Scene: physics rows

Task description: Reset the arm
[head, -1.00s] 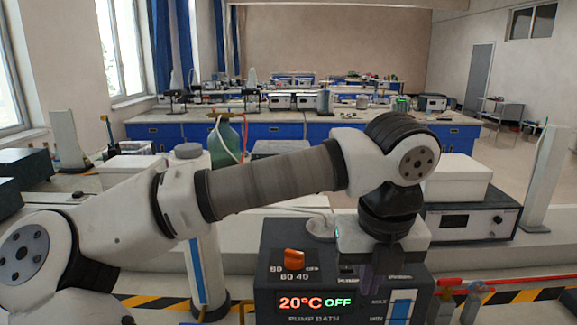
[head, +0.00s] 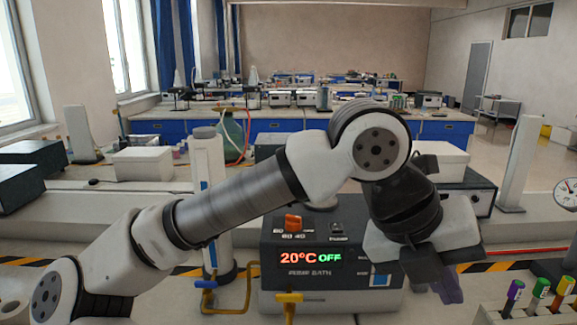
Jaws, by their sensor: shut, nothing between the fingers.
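My arm (head: 232,205) reaches from the lower left across the view, its elbow raised in front of the benches and its wrist bent down at the right. My gripper (head: 447,290) points downward at the lower right, shut, with nothing visible in it. It is to the right of the pump bath (head: 330,240), a dark box with an orange knob and a display reading 20°C OFF. The arm hides part of the box's right top.
A rack (head: 530,312) with several coloured-cap markers stands at the lower right, near my gripper. A dark instrument (head: 482,195) sits behind my wrist. A round gauge (head: 567,193) is at the right edge.

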